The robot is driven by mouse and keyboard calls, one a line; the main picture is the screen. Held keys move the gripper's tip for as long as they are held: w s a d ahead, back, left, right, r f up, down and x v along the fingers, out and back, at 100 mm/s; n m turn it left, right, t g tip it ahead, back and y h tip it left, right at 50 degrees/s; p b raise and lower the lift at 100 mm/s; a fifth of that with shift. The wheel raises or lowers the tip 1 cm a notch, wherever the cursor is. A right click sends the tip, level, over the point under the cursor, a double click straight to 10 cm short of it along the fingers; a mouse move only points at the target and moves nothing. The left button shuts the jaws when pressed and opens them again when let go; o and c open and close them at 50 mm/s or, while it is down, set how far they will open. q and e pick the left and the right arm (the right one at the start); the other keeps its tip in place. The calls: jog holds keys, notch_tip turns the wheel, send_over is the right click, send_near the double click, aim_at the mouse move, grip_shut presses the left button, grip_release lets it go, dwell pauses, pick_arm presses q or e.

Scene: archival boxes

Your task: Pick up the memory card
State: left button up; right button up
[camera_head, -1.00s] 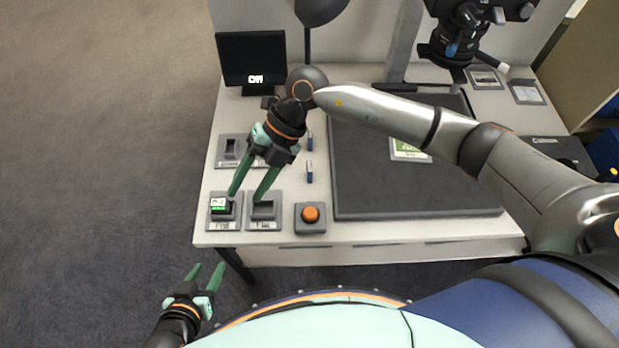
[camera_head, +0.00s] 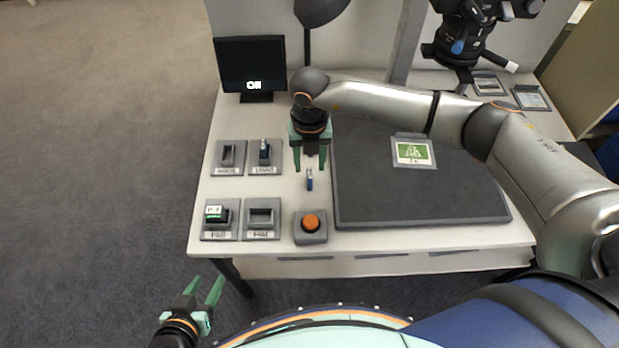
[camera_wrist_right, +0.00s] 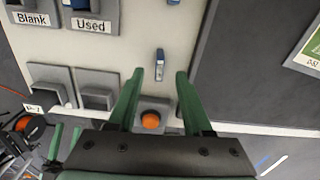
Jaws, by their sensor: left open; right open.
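A small blue memory card (camera_head: 309,182) with a pale end lies on the desk, left of the dark mat. It also shows in the right wrist view (camera_wrist_right: 160,66). My right gripper (camera_head: 310,168) is open and empty, pointing down just behind this card. In the wrist view its fingertips (camera_wrist_right: 159,75) appear on either side of the card; the height gap is unclear. A second blue piece (camera_wrist_right: 172,2) shows at the wrist view's top edge. Another blue card (camera_head: 264,150) stands in the holder labelled Used. My left gripper (camera_head: 205,290) is open and empty, in front of the desk.
A holder labelled Blank (camera_head: 229,157) stands beside the Used one. In front are a holder with a white-and-green item (camera_head: 215,214) and an empty-looking holder (camera_head: 261,217). An orange button (camera_head: 311,222) is close in front of the card. The dark mat (camera_head: 420,200) carries a green picture card (camera_head: 413,152).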

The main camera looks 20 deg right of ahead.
aim_at(310, 173)
notch_tip(310, 173, down, 5)
jog(key=shift+s+b, duration=0.1)
jog(key=shift+b, duration=0.3)
jog(key=shift+c, duration=0.2)
jog(key=shift+r, duration=0.1)
grip_shut()
